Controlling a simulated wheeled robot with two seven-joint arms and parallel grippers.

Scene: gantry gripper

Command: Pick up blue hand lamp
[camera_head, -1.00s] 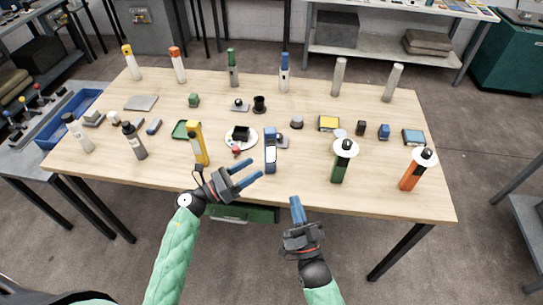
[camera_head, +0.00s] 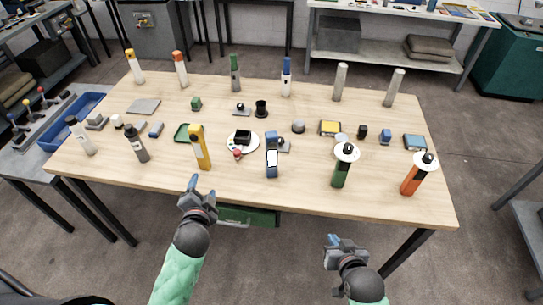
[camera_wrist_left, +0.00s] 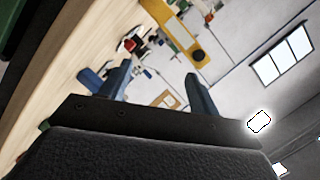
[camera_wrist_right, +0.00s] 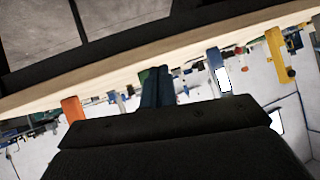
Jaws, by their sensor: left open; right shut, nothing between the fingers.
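The blue hand lamp (camera_head: 271,152) stands upright near the table's front edge, with a white lit panel facing me. It also shows in the right wrist view (camera_wrist_right: 217,70). My left gripper (camera_head: 202,188) is open and empty, in front of the table edge, below and left of the lamp, close to the yellow hand lamp (camera_head: 200,148). In the left wrist view its two blue fingers (camera_wrist_left: 160,85) are apart with nothing between them. My right gripper (camera_head: 334,241) is shut and empty in front of the table, to the right of the lamp and lower; its fingers (camera_wrist_right: 155,87) touch in the right wrist view.
The table's front edge (camera_head: 300,206) lies between the lamp and my grippers.

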